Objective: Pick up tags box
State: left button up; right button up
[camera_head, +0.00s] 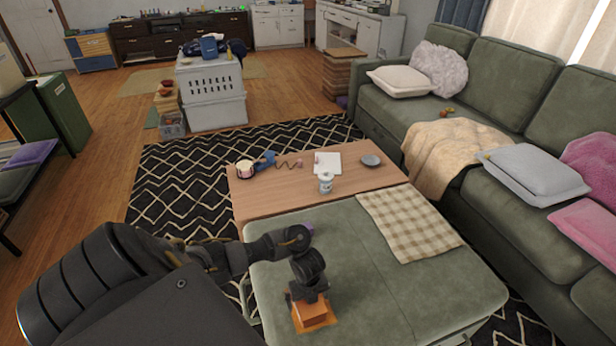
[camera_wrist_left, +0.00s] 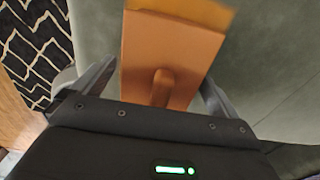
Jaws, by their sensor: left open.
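An orange box (camera_head: 312,316), which I take to be the tags box, sits on the green ottoman (camera_head: 400,295) near its front left. My left gripper (camera_head: 308,292) points down right over the box. In the left wrist view the box (camera_wrist_left: 168,52) lies between the two open fingers of my left gripper (camera_wrist_left: 157,82), one on each side. The gap between each finger and the box is hard to judge. The box's lighter top flap shows at the upper edge of that view. My right gripper does not show.
A checkered cloth (camera_head: 410,222) lies on the ottoman's right side. Behind it, a wooden table top (camera_head: 265,205) carries a white cup (camera_head: 326,183), paper (camera_head: 328,163), a grey dish (camera_head: 370,160) and small items. A green sofa (camera_head: 480,205) borders the right.

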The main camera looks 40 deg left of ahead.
pick_arm(q)
notch_tip(320, 180, down, 2)
jog(key=shift+f+b, duration=0.2)
jog(key=shift+b, duration=0.1)
jog(key=c, duration=1)
jog(key=shift+r, duration=0.2)
